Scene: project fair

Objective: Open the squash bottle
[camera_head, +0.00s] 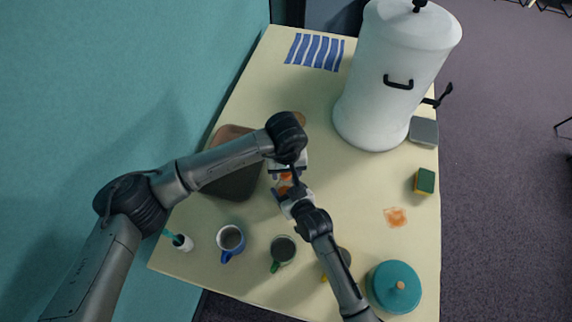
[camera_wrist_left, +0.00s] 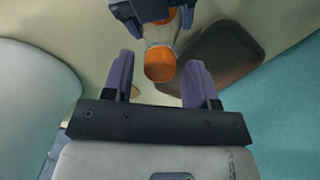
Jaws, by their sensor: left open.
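The squash bottle has an orange cap (camera_wrist_left: 160,64) and a clear body with orange in it. In the left wrist view the cap lies between the two fingers of my left gripper (camera_wrist_left: 160,74), which is open with gaps on both sides. In the head view the left gripper (camera_head: 287,171) is just above the bottle (camera_head: 285,178), mostly hiding it. My right gripper (camera_head: 284,192) comes from below in the head view, and it also shows at the top of the left wrist view (camera_wrist_left: 158,18). Its fingers appear closed around the bottle's body.
A brown board (camera_head: 232,186) lies left of the grippers. A large white urn (camera_head: 385,85) stands behind right. Blue (camera_head: 231,239) and green (camera_head: 283,250) mugs and a teal lidded pot (camera_head: 394,287) are in front. A sponge (camera_head: 425,181) and orange patch (camera_head: 396,217) are at right.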

